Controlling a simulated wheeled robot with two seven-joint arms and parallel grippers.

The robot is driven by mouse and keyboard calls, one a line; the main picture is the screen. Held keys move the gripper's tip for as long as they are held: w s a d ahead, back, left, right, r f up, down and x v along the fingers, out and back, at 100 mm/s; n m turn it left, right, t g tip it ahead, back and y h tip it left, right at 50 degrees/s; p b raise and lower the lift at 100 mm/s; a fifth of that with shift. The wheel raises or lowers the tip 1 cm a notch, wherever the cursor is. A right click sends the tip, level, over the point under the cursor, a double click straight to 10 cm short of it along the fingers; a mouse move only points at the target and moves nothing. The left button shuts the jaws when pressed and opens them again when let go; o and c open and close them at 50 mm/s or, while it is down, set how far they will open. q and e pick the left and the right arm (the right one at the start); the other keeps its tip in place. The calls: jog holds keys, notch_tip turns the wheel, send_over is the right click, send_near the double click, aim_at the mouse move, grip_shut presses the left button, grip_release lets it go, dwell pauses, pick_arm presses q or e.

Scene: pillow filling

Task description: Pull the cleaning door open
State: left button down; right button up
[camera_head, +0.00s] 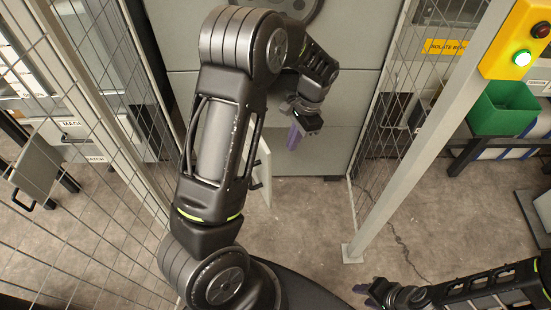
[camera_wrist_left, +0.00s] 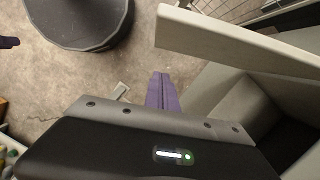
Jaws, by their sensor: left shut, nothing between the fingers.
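The cleaning door (camera_head: 264,172) is a pale panel with a black handle (camera_head: 256,185), standing out from the lower front of the grey machine (camera_head: 340,150). My left arm hides part of it. In the left wrist view the door (camera_wrist_left: 240,45) stands swung out, with a grey-walled, dark opening (camera_wrist_left: 285,135) beside it. My left gripper (camera_head: 293,138) has purple fingers, shut and empty, apart from the handle, to the right of the door. The shut fingers also show in the left wrist view (camera_wrist_left: 162,90). My right gripper (camera_head: 374,292) is low in the head view, far from the door; its finger gap is unclear.
Mesh fencing (camera_head: 95,120) stands on the left, and a grey post (camera_head: 415,150) with more mesh on the right. A green bin (camera_head: 502,108) sits on a bench at the right. A yellow box (camera_head: 517,40) shows a green light. Concrete floor before the machine is clear.

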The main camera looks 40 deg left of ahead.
pick_arm(q)
jog(key=s+a+f+p, duration=0.2)
jog(key=s+f, duration=0.3)
jog(key=f, duration=0.1)
jog(key=shift+a, duration=0.3)
